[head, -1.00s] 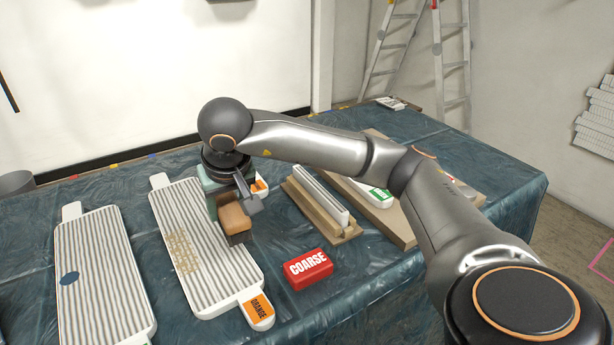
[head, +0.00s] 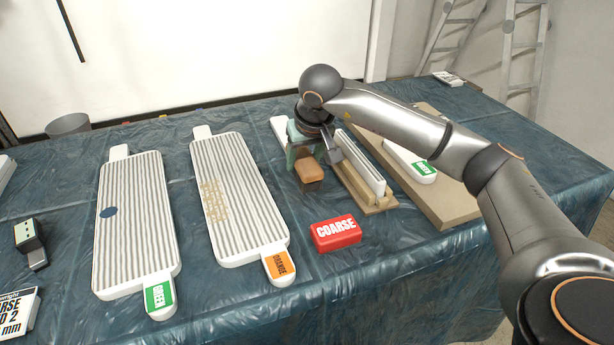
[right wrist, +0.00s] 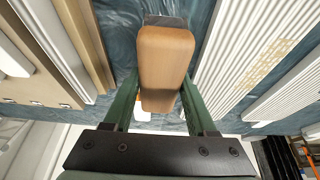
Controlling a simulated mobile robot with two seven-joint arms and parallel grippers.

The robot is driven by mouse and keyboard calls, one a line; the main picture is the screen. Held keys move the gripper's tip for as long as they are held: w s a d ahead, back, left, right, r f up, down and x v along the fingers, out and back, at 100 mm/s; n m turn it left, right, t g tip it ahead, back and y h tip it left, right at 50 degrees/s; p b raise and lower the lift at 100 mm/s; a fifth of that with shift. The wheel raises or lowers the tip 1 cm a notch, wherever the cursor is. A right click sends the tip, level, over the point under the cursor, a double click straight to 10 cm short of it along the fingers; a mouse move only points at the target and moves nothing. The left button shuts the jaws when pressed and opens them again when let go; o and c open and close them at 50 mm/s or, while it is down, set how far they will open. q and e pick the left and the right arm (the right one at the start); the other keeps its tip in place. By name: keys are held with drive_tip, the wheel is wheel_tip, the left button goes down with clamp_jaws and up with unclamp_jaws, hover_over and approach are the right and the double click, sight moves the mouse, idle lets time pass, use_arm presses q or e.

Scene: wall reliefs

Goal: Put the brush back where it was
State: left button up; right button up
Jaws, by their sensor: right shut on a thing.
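The brush is a tan wooden block (head: 309,170) with a dark underside edge in the right wrist view (right wrist: 165,65). My right gripper (head: 307,158), with green fingers, is shut on it. It holds the brush over the strip of blue sheet between the striped relief panel with the orange tag (head: 240,190) and a wooden stand (head: 365,190). I cannot tell whether the brush touches the sheet. In the right wrist view the brush sits between the two fingers (right wrist: 158,95). My left gripper is not in view.
A red COARSE block (head: 335,233) lies in front of the stand. A panel with a green tag (head: 135,220) lies left. A wooden board (head: 450,205) bears a green-tagged white piece (head: 408,160). A black tool (head: 28,238) lies far left. The sheet's front is clear.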

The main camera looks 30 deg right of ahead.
sight(312, 156)
drive_tip(key=w+d+f, duration=0.1)
drive_tip(key=f, duration=0.1)
drive_tip(key=shift+w+d+f, duration=0.35)
drive_tip(key=shift+w+f, duration=0.05)
drive_tip(key=shift+w+d+f+b, duration=0.1)
drive_tip(key=shift+f+b, duration=0.1)
drive_tip(key=shift+f, duration=0.7)
drive_tip(key=shift+w+d+f+b, duration=0.1)
drive_tip(key=shift+f+b, duration=0.1)
drive_tip(key=shift+f, duration=0.7)
drive_tip(key=shift+f, duration=0.1)
drive_tip(key=o, duration=1.2)
drive_tip(key=shift+f, duration=0.1)
drive_tip(key=shift+r, duration=0.3)
drive_tip(key=p+v, duration=0.1)
drive_tip(key=v, duration=1.1)
drive_tip(key=shift+s+f+p, duration=0.15)
drive_tip(key=shift+p, duration=0.15)
